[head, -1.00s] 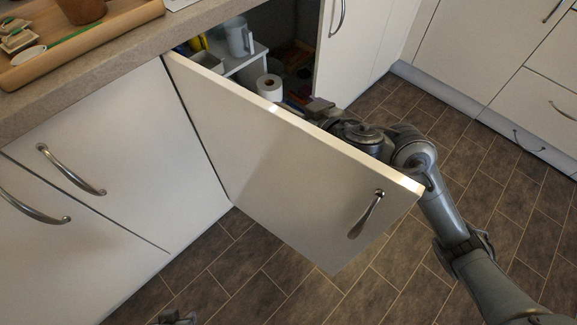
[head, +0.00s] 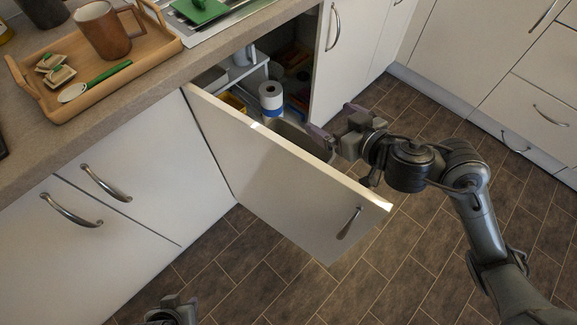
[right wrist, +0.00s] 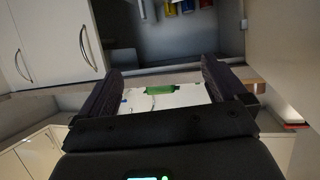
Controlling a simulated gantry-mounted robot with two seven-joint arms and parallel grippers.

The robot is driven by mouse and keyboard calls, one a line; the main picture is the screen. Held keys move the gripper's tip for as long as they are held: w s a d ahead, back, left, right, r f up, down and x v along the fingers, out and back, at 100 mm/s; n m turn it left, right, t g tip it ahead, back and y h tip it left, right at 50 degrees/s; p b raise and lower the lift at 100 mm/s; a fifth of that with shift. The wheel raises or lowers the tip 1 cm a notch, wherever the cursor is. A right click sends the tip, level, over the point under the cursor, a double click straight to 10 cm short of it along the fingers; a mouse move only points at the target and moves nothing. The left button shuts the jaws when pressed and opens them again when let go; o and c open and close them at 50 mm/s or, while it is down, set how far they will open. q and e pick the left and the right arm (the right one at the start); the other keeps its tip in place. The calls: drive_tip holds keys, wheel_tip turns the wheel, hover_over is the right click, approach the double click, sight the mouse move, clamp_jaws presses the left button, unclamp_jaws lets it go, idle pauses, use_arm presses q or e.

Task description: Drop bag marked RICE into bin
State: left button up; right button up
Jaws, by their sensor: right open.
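No bag marked RICE can be made out in the head view. Inside the open cabinet, a grey curved rim (head: 292,134) shows just behind the door; it may be the bin, but most of it is hidden. My right gripper (head: 338,124) is open and empty at the inner side of the open door, in front of the cabinet opening. In the right wrist view its two fingers (right wrist: 160,88) stand wide apart, with a pale surface and a green patch beyond. My left gripper (head: 172,312) is only partly in view at the bottom edge; its jaws are unclear.
The cabinet door (head: 280,175) stands open between me and the cabinet inside. A wooden tray (head: 150,62) with a brown mug (head: 103,32) stands on the counter. The tiled floor (head: 400,285) is clear.

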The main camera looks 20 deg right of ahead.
drive_tip(key=shift+s+d+r+p, duration=0.55)
drive_tip(key=shift+s+d+r, duration=0.25)
drive_tip(key=shift+s+d, duration=0.15)
drive_tip(key=shift+s, duration=0.1)
